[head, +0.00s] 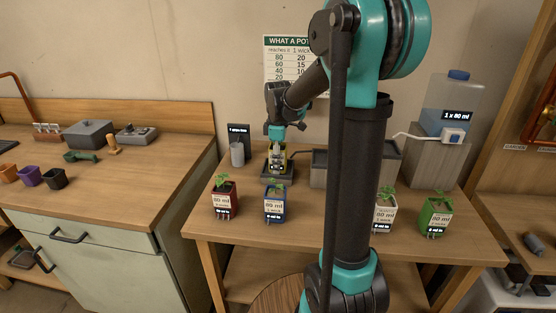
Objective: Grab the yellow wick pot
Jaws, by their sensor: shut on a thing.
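The yellow wick pot (284,164) is at the back left of the wooden table, at a small dark square base; I cannot tell if it rests on the base or is just above it. A label shows on its front. My gripper (278,150) points down over the pot from behind my arm and is shut on it. The fingers hide much of the pot, and its plant is hard to make out.
A red pot (223,203) and a blue pot (274,207) stand in front. A white pot (384,216) and a green pot (437,220) stand right of my arm. A grey cup (237,154) is left, a grey block (320,168) right. A water tank (452,105) stands back right.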

